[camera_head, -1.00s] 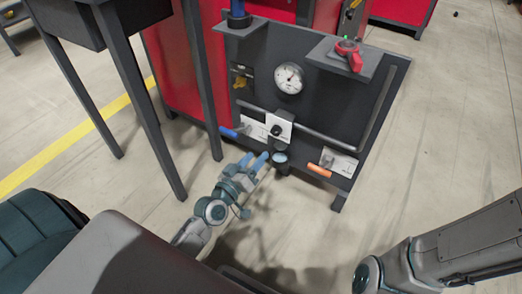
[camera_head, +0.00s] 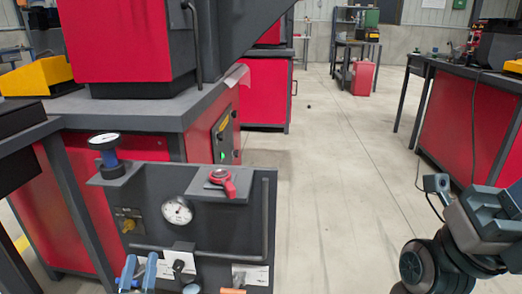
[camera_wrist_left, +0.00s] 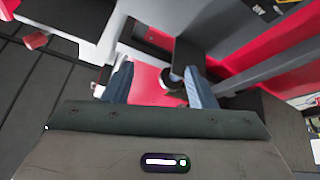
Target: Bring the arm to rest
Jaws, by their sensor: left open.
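My left gripper (camera_head: 138,270) shows at the bottom edge of the head view, its blue fingers in front of the lower left of a dark panel stand (camera_head: 225,232). In the left wrist view the two blue fingers of my left gripper (camera_wrist_left: 160,82) are apart, with nothing held between them. A dark round part (camera_wrist_left: 172,78) and a red surface show beyond them. My right arm (camera_head: 455,240) is folded at the lower right of the head view; its fingertips cannot be made out.
The panel stand carries a white dial gauge (camera_head: 177,211), a red handle (camera_head: 223,182), a blue-bodied gauge (camera_head: 106,152) and an orange lever grip (camera_head: 232,291). A red workbench (camera_head: 212,112) stands behind it. Another red bench (camera_head: 462,125) is at the right. The floor between is clear.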

